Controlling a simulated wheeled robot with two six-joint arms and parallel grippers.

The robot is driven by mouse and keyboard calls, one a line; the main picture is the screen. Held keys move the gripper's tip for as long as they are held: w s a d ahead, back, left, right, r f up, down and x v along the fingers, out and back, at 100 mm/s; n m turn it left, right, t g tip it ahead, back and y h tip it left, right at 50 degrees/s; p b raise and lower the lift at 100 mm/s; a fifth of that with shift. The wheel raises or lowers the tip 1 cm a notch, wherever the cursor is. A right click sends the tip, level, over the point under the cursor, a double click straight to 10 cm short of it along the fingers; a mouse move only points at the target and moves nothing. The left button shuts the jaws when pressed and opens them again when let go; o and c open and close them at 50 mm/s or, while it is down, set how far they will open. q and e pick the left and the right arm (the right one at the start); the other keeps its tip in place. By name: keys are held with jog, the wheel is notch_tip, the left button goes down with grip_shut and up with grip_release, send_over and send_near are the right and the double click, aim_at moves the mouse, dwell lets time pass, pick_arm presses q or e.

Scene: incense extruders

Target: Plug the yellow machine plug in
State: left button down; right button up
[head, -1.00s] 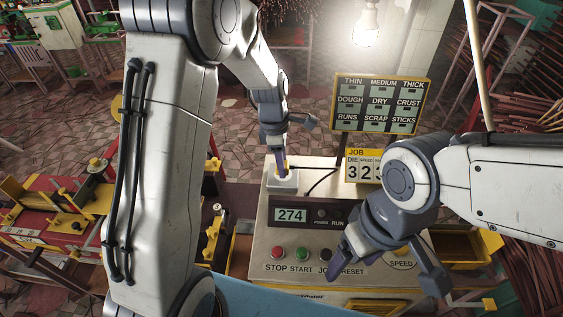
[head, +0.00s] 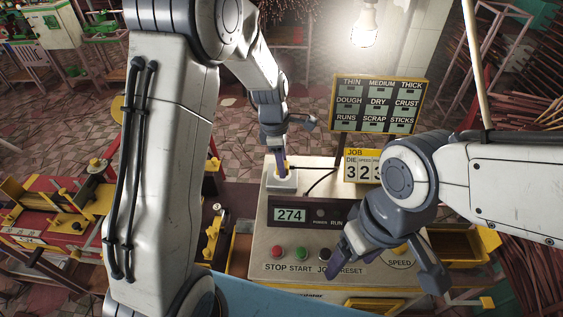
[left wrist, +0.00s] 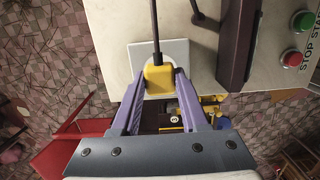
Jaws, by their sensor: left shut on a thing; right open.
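The yellow plug (left wrist: 159,79) is between the fingers of my left gripper (left wrist: 158,82), which is shut on it. Its dark cable (left wrist: 155,30) runs up and away in the left wrist view. The plug is at the white socket block (left wrist: 178,50) on the machine's top; whether it is fully seated cannot be told. In the head view my left gripper (head: 281,160) is over the white block (head: 281,184), and the plug is mostly hidden. My right gripper (head: 389,275) is open and empty above the control panel.
The machine panel (head: 300,240) has a display reading 274 and red, green and black buttons. A job counter (head: 362,168) and a sign board (head: 379,104) stand behind. A red and yellow bench (head: 50,215) is at left.

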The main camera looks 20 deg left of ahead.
pick_arm(q)
jog(key=shift+p, duration=0.35)
dwell(0.7)
jog(key=shift+f+b, duration=0.35)
jog(key=shift+f, duration=0.2)
dwell(0.4)
jog(key=shift+c, duration=1.7)
grip_release()
jog(key=r, duration=0.3)
jog(key=a+r+b, duration=0.1)
jog(key=r, duration=0.3)
jog(key=r+b, duration=0.1)
jog(key=r, duration=0.2)
jog(key=shift+s+a+r, duration=0.15)
jog(key=shift+r, duration=0.05)
